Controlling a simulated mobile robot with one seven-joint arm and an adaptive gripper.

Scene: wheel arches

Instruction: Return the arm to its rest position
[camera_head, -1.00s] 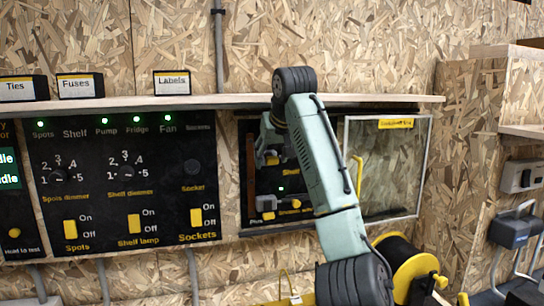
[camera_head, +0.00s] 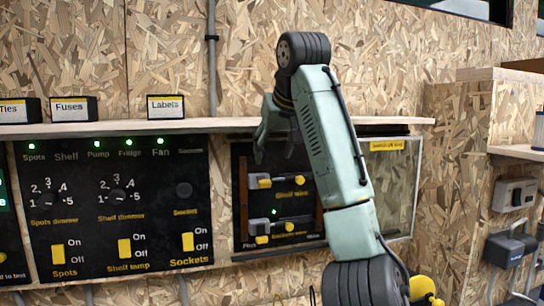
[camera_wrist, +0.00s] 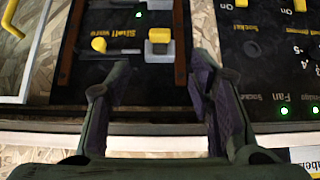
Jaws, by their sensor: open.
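My arm (camera_head: 335,135) rises in front of the wall panel, bent at a black joint near the top. My gripper (camera_head: 272,155) hangs down from it at shelf height, in front of the upper part of the small dark panel. In the wrist view my gripper (camera_wrist: 160,75) shows two dark fingers set wide apart, with nothing between them but the view of the panel and shelf edge. The gripper is open and empty.
The shelf (camera_head: 140,126) carries labelled boxes, such as the Labels box (camera_head: 165,107). Below is the black switch panel (camera_head: 85,205). The small panel (camera_head: 245,235) has yellow-ended connectors. A clear-fronted cover (camera_head: 395,185) stands right of my arm. A wooden cabinet (camera_head: 462,180) is at right.

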